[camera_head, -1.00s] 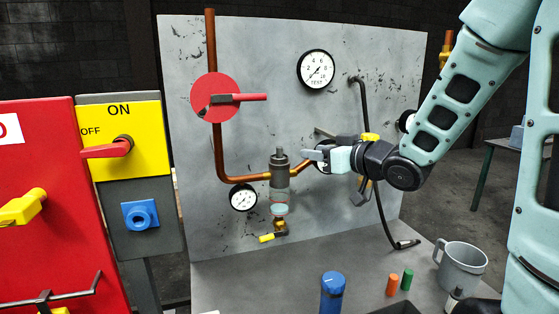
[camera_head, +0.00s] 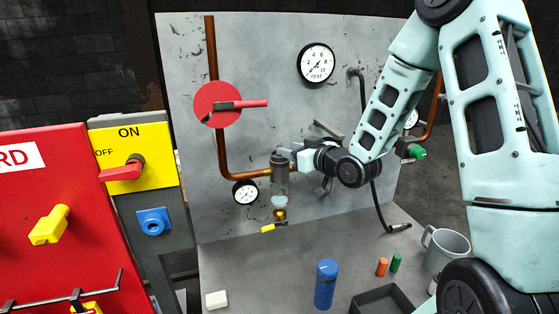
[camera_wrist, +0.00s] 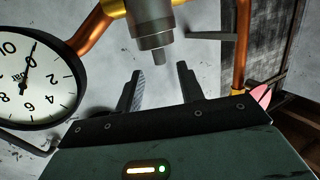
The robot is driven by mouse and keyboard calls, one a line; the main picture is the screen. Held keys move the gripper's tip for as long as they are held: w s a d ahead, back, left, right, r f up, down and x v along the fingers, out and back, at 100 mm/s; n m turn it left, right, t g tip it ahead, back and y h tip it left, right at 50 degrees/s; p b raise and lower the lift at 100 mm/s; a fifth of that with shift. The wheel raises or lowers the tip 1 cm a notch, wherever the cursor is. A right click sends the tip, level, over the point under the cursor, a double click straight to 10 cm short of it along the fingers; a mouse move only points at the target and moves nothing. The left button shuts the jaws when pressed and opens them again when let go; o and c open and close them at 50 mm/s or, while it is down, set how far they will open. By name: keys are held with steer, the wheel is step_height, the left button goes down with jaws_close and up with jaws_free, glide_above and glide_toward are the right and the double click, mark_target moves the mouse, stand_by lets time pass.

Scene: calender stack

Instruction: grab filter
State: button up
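The filter (camera_head: 279,183) is an upright cylinder with a grey top and a clear bowl, set in the copper pipe on the grey panel. Its grey top shows in the wrist view (camera_wrist: 153,28), with a short narrow stub pointing towards my gripper. My gripper (camera_head: 289,153) is close to the filter's top, coming from the right in the head view. In the wrist view its two black fingers (camera_wrist: 160,69) are apart, with the stub's end roughly between the tips and nothing held. Contact cannot be told. The bowl is out of the wrist view.
A small gauge (camera_head: 245,193) is left of the filter and a yellow-handled drain valve (camera_head: 268,228) below it. A red disc with a lever (camera_head: 218,104) is above left. A blue cylinder (camera_head: 326,284), a black tray (camera_head: 374,301) and a grey mug (camera_head: 445,249) occupy the table.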

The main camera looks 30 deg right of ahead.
mark_target(281, 146)
steer(key=p+x, duration=0.3)
steer(key=x, duration=0.1)
steer(key=shift+w+a+p, duration=0.15)
steer(key=shift+w+p, duration=0.2)
steer(key=shift+w, duration=0.05)
steer(key=shift+w+f, duration=0.15)
steer(key=shift+w, duration=0.15)
jaws_close()
